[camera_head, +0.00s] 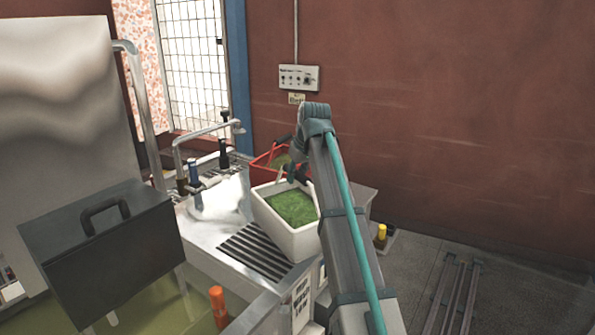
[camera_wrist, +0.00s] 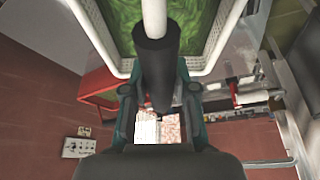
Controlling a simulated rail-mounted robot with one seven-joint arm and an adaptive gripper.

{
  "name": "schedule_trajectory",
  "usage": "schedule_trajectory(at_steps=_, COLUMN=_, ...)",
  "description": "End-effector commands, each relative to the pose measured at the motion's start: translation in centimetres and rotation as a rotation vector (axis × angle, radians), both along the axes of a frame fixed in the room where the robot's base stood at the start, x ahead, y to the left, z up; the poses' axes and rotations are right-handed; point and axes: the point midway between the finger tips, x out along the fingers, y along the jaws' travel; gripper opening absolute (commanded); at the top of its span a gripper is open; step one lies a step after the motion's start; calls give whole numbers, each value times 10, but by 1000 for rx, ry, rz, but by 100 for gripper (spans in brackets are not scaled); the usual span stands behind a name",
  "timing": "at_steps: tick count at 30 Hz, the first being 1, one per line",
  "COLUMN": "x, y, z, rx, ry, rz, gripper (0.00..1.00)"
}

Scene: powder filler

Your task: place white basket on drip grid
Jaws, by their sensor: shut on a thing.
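The white basket (camera_head: 286,229), filled with green stuff, is right of centre in the head view. Its rim and green contents also show at the top of the wrist view (camera_wrist: 215,38). The drip grid (camera_head: 252,254), a set of dark slats in the metal counter, lies just left of and in front of the basket. I cannot tell whether the basket's base touches the counter. My gripper (camera_head: 293,174) is at the basket's far side. In the wrist view my gripper (camera_wrist: 158,98) is shut on the black grip of the basket's handle (camera_wrist: 154,65).
A red basket (camera_head: 263,161) stands behind the white one. Taps and a white heap (camera_head: 222,199) are left of it. A dark box with a handle (camera_head: 108,245) is at the front left. An orange post (camera_head: 218,306) stands near the front. The drip grid's visible slats are clear.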

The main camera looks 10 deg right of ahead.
Motion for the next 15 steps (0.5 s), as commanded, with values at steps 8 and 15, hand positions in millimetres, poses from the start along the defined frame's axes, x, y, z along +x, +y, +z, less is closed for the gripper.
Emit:
schedule_trajectory(at_steps=8, x=5, y=0, z=-26, rx=0, ry=-1, rz=0, gripper=0)
schedule_trajectory(at_steps=15, x=7, y=0, z=-36, rx=0, ry=-3, rz=0, gripper=0)
